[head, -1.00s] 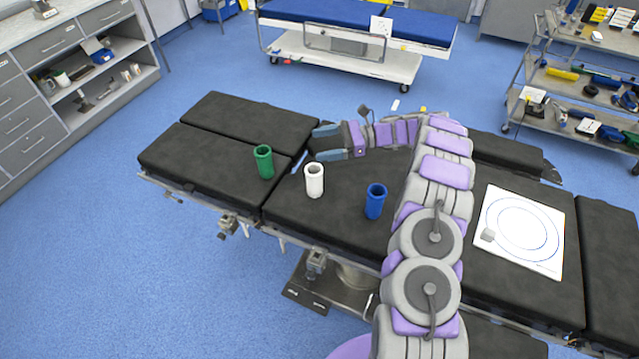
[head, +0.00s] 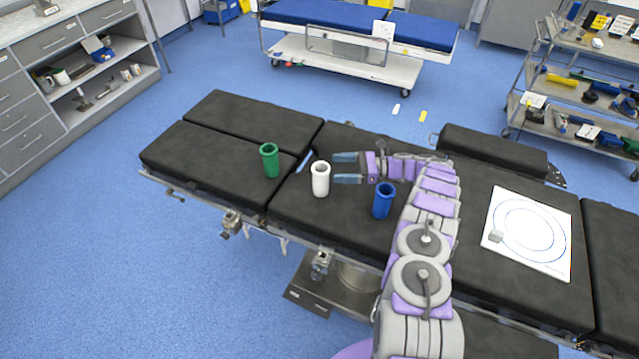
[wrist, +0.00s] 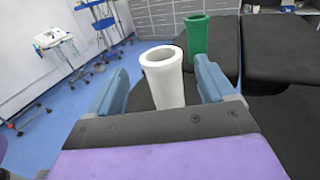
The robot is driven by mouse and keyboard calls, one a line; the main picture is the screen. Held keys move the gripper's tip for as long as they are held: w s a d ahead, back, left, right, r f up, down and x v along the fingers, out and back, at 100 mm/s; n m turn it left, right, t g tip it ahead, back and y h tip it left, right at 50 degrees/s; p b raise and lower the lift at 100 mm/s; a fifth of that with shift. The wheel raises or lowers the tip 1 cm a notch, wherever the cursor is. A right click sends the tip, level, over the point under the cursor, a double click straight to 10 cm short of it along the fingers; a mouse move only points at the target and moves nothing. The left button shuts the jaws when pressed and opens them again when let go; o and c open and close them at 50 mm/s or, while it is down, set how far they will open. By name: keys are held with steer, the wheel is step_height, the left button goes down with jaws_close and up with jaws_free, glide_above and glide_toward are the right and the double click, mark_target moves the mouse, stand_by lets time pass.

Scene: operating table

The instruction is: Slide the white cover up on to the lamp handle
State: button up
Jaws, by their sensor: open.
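The white cover (head: 320,180), a hollow open-topped cylinder, stands upright on the black operating table (head: 240,195) between a green one and a blue one. My gripper (head: 340,168) is open and reaches in from the right, its blue-grey fingertips close to the white cover. In the wrist view the white cover (wrist: 163,76) stands ahead, between my two fingers (wrist: 160,80) in the picture. I cannot tell whether it is within their reach. The lamp handle is not visible in either view.
The green cylinder (head: 269,160) stands left of the white one and also shows behind it in the wrist view (wrist: 197,36). The blue cylinder (head: 383,201) stands right, near my arm. A white board with rings (head: 528,232) lies on the table's right part.

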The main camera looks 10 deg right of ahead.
mark_target(322, 171)
steer(key=a, duration=0.2)
steer(key=w+a+f+b, duration=0.1)
steer(key=a, duration=0.4)
steer(key=shift+w+f+b, duration=0.15)
steer(key=shift+f+b, duration=0.15)
steer(key=shift+b, duration=0.05)
steer(key=shift+d, duration=0.5)
steer(key=shift+c, duration=1.2)
steer(key=shift+a, duration=0.35)
steer(key=c, duration=0.6)
steer(key=shift+d, duration=0.1)
steer(key=c, duration=0.4)
steer(key=shift+d, duration=0.15)
steer(key=shift+c, duration=0.4)
